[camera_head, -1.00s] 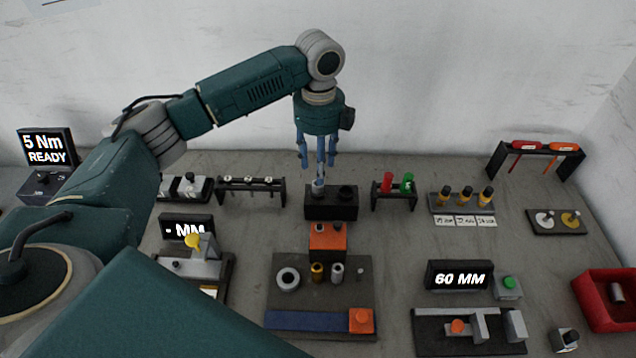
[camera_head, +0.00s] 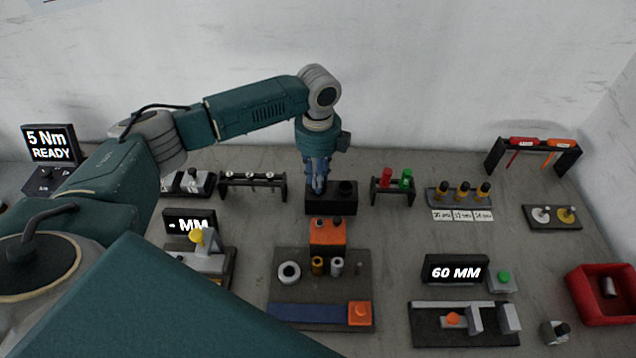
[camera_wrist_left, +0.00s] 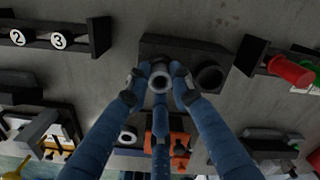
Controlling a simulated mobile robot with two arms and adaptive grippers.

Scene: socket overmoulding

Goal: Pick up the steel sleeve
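A grey steel sleeve (camera_wrist_left: 161,80) stands upright in the left hole of a black two-hole block (camera_head: 331,206), its open ring end facing the left wrist camera. My left gripper (camera_head: 319,188) points straight down at the block, its blue fingers around the sleeve. In the left wrist view the fingertips (camera_wrist_left: 160,84) are close on both sides of the sleeve, with a third finger below it. I cannot tell whether they touch it. In the head view the fingers hide most of the sleeve. The right hole (camera_wrist_left: 209,78) looks empty. My right gripper is not in view.
In front of the block is an orange fixture (camera_head: 327,233) on a dark plate (camera_head: 352,288) with a ring, a brass piece and a grey cylinder. A rack with red and green plugs (camera_head: 393,182) stands close right. A pin rack (camera_head: 252,182) stands left.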

